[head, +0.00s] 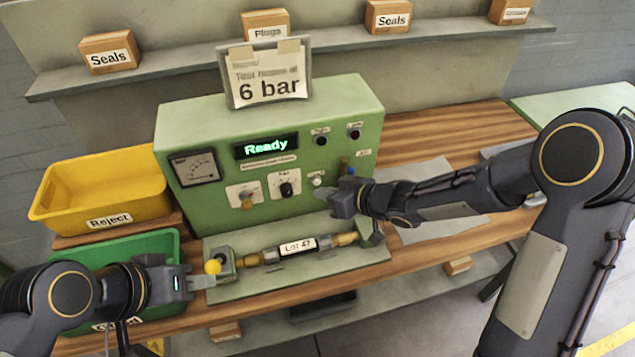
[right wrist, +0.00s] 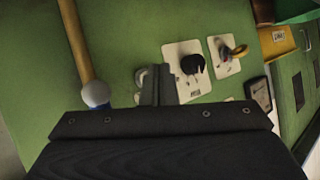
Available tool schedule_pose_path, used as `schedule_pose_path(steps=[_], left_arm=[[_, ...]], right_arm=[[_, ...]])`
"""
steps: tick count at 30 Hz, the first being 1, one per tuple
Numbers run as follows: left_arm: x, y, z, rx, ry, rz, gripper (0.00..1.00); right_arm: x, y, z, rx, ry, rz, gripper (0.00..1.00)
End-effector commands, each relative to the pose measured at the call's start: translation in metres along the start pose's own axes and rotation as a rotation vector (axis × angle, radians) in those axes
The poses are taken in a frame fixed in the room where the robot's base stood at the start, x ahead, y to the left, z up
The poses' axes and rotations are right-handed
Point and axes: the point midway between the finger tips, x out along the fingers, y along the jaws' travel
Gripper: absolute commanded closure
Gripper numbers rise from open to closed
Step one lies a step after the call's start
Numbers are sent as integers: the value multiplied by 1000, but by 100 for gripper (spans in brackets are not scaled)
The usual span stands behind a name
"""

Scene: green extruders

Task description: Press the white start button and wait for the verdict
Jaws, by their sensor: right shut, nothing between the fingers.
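The white start button (head: 318,181) is on the front of the green test panel (head: 225,202), right of the black knob. My right gripper (head: 325,194) is shut and empty, its tip just below and close to the button; I cannot tell if they touch. In the right wrist view the shut fingers (right wrist: 158,84) point at the panel face, and a pale round part beside them is partly covered. The display (head: 266,146) reads "Ready" in green. My left gripper (head: 203,283) is beside the yellow ball (head: 213,267) at the fixture's left end; its jaw opening is unclear.
A part labelled "Lot 47" (head: 299,246) lies in the fixture before the panel. Yellow reject bin (head: 75,193) and green bin (head: 150,243) stand left.

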Motion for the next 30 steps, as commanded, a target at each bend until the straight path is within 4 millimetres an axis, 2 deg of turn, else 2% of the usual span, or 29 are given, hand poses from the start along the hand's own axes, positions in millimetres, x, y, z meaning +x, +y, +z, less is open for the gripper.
schedule_pose_path(steps=[30], left_arm=[[-5,2,-3,0,0,0,69]], right_arm=[[6,5,-7,-3,5,1,100]])
